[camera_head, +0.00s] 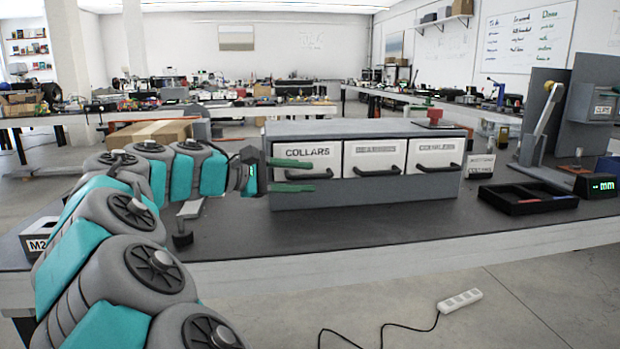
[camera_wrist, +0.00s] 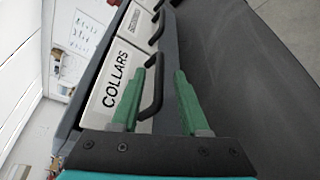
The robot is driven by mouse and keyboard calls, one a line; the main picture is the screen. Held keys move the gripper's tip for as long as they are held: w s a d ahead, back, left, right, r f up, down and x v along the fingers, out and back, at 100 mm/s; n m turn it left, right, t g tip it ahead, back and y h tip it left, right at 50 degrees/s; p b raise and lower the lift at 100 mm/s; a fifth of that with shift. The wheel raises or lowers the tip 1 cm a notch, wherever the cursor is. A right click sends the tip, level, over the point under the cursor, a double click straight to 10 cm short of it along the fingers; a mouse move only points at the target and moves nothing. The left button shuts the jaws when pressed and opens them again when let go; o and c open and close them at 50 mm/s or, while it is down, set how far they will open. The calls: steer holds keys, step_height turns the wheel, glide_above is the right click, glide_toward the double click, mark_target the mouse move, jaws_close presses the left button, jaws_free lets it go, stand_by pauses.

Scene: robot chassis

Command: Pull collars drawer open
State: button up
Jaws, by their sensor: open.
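The collars drawer (camera_head: 307,152) is the leftmost of three white-fronted drawers in a grey cabinet (camera_head: 360,193) on the dark bench. It looks shut, its front level with the others. Its black handle (camera_head: 322,173) is partly hidden by my gripper (camera_head: 307,175) in the head view. My gripper's green fingers point at the drawer front. In the wrist view my gripper (camera_wrist: 165,105) is open, with the collars drawer (camera_wrist: 115,85) behind its left finger. The black handle (camera_wrist: 153,92) shows between the two fingers. I cannot tell whether a finger touches it.
The other two drawers (camera_head: 375,155) (camera_head: 435,153) stand to the right, each with a black handle. A black tray (camera_head: 522,198) lies right of the cabinet. A small stand (camera_head: 183,238) is on the bench below my arm. The bench in front of the cabinet is clear.

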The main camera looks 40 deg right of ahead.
steer(key=shift+x, duration=1.05)
jaws_close()
stand_by(0.6)
